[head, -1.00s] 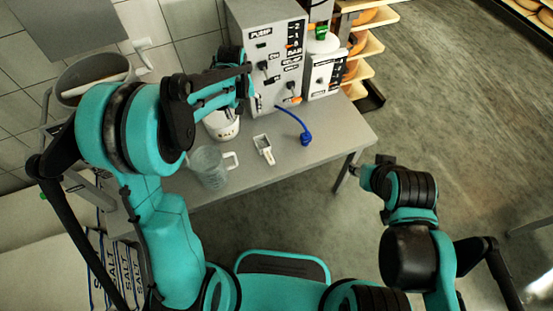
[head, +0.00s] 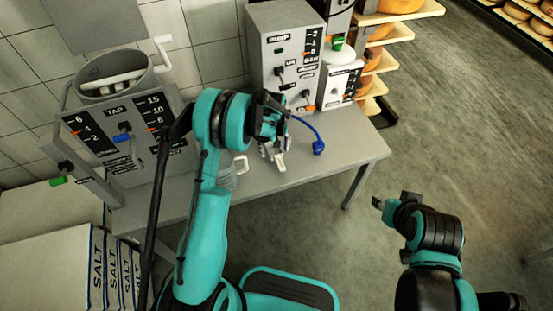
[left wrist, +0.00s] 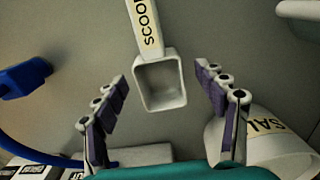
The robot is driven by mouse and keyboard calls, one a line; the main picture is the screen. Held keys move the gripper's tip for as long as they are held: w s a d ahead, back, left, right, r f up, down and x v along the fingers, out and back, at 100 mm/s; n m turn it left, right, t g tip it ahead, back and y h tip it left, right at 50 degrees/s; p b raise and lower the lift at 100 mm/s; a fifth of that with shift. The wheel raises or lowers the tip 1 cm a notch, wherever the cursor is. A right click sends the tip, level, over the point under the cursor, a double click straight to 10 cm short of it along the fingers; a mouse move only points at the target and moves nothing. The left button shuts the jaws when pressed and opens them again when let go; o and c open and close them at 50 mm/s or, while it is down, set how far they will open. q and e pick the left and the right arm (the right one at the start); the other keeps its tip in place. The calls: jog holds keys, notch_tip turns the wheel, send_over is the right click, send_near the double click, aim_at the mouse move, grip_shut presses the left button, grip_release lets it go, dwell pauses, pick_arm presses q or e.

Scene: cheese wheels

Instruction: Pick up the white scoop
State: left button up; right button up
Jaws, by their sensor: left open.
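The white scoop (left wrist: 161,84) lies on the grey table (head: 345,150). In the left wrist view its square bowl faces the camera, and its handle, labelled SCOOP, runs to the top edge. My left gripper (head: 272,147) is over the scoop, pointing down, and hides most of it in the head view. In the left wrist view the two fingers of this gripper (left wrist: 160,77) are spread apart, one on each side of the bowl, and empty. My right gripper (head: 382,203) is off the table at the right; its jaws are too small to read.
A white SALT container (left wrist: 265,148) stands close beside one left finger. A blue plug (head: 318,147) on a cord lies right of the scoop. Machines with levers (head: 285,60) stand at the back.

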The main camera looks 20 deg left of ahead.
pick_arm(q)
jog(key=shift+f, duration=0.95)
jog(key=shift+r, duration=0.1)
jog(key=c, duration=1.3)
jog(key=shift+o, duration=0.2)
jog(key=shift+r, duration=0.65)
notch_tip(320, 180, up, 3)
jog(key=shift+p, duration=0.95)
jog(key=s+d+r+p, duration=0.1)
jog(key=d+r, duration=0.2)
jog(key=d, duration=0.2)
jog(key=s+d+r+p, duration=0.1)
jog(key=d+r+p, duration=0.1)
jog(key=d, duration=0.4)
jog(key=shift+s+d+r, duration=0.2)
jog(key=shift+d+r, duration=0.05)
jog(key=shift+r, duration=0.6)
